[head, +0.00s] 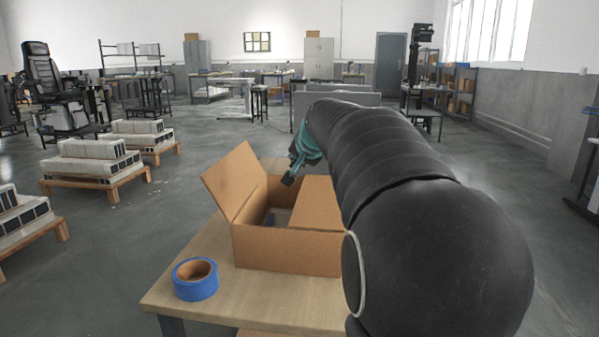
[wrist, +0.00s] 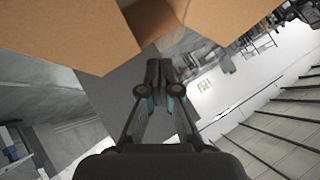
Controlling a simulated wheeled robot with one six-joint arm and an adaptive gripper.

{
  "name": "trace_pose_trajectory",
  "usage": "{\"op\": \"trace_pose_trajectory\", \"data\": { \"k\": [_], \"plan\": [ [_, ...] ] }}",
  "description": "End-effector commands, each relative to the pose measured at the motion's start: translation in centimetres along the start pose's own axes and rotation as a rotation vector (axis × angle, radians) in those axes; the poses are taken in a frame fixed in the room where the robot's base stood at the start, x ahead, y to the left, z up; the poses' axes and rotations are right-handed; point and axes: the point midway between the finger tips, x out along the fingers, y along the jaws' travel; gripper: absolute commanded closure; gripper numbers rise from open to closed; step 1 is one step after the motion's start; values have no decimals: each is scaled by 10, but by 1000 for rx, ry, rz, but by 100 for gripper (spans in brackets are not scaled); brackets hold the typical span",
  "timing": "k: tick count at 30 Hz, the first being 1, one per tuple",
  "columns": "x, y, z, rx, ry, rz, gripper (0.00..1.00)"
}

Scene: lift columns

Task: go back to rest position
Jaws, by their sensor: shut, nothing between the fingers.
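My gripper (wrist: 159,70) is shut and empty in the wrist view, its two dark fingertips together. Brown cardboard of the open box (wrist: 75,30) fills the top of that view beyond the fingertips. In the head view my dark arm reaches forward from the lower right, and my gripper (head: 289,180) shows only in part beside the arm, over the box. The cardboard box (head: 285,250) stands on the wooden table with a flap raised at the left. A small dark blue item (head: 270,219) shows inside it. The arm hides the box's right side.
A roll of blue tape (head: 195,279) lies on the table (head: 225,312), left of the box. Pallets with white blocks (head: 95,165) stand on the floor at the left. Benches and cabinets line the back. The floor between the table and the pallets is open.

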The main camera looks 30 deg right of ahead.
Motion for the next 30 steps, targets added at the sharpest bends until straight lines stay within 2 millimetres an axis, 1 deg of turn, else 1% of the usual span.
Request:
{"op": "trace_pose_trajectory", "data": {
  "k": [1,3,7,10,15,18,20,23,24,26,27,29,30],
  "plan": [
    [-9,-4,0,-1,2,-2,100],
    [-19,-7,1,-1,2,-1,100],
    [-31,-12,2,-1,2,-1,100],
    [-35,-14,3,0,0,-1,100],
    [-37,-14,3,-2,0,0,100],
    [-37,-12,5,-41,-11,7,100],
    [-30,-2,18,-77,-44,33,100],
    [-20,23,48,-130,-116,83,100],
    [-21,33,64,-156,-148,103,100],
    [-26,46,91,-205,-197,128,100],
    [-31,53,110,-239,-229,140,100],
    [-41,62,140,-291,-275,154,100],
    [-48,68,160,-329,-304,162,100]
  ]
}}
